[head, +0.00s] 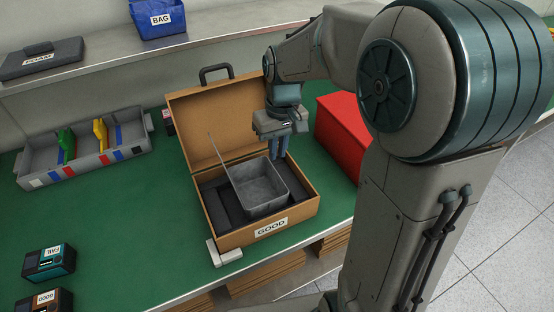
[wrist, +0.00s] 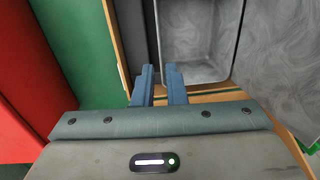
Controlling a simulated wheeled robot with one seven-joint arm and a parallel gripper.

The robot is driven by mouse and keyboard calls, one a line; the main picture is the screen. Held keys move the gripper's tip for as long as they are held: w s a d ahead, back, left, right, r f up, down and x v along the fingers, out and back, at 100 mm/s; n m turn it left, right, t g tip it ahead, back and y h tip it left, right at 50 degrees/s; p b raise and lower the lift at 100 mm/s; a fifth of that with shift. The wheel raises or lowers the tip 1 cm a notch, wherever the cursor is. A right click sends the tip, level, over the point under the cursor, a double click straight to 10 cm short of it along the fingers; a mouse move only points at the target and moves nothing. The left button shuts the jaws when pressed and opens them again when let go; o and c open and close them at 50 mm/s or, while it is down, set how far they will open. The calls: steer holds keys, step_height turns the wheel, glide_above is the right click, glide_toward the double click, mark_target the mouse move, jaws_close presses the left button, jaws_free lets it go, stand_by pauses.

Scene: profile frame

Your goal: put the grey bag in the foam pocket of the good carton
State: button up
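The good carton (head: 231,240), brown and labelled GOOD, stands open on the green bench, its lid (head: 198,118) raised at the back. Dark foam (head: 218,200) lines it. A grey, open-topped, box-like thing (head: 262,205), apparently the grey bag, sits in the right part of the foam with a thin flap standing at its left. Its walls rise above the foam; how deep it sits is hidden. It also shows in the wrist view (wrist: 195,42). My gripper (head: 280,155) points down above the carton's back right corner. Its fingers (wrist: 159,72) are slightly apart with nothing between them.
A red box (head: 345,133) stands close right of the carton. A grey divided bin (head: 85,152) is at the left. FAIL (head: 48,262) and GOOD (head: 45,301) devices are at front left.

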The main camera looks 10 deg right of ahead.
steer(key=s+d+r+m+t, duration=0.1)
steer(key=s+d, duration=0.1)
steer(key=s, duration=0.5)
steer(key=s+d+r+m+t, duration=0.1)
steer(key=s+d+m, duration=0.1)
steer(key=s, duration=0.6)
steer(key=shift+d+t+h, duration=0.4)
steer(key=shift+d, duration=0.25)
